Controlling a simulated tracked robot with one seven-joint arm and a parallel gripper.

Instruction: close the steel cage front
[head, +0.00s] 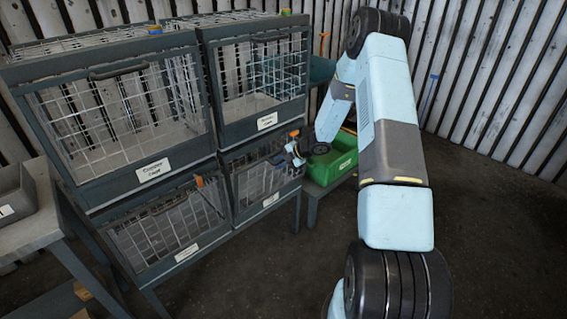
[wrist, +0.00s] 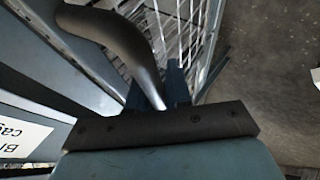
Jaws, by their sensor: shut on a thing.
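A stack of wire cages with dark frames stands at left and centre of the head view. The lower right cage (head: 262,183) has a wire mesh front, and its label is too small to read, so I cannot confirm it is the steel cage. My gripper (head: 296,150) is at this cage's upper right corner. In the wrist view my gripper (wrist: 160,100) is shut on a dark curved handle (wrist: 118,38), with white mesh (wrist: 185,30) beyond it. I cannot tell how far the front stands open. The fingertips are partly hidden by the handle.
The upper left cage (head: 125,125) is labelled Copper; the upper right cage (head: 262,80) sits directly above my gripper. A lower left cage (head: 170,228) is alongside. A green bin (head: 338,160) stands close right of my gripper. A grey bench (head: 35,215) is at left. Floor at right is clear.

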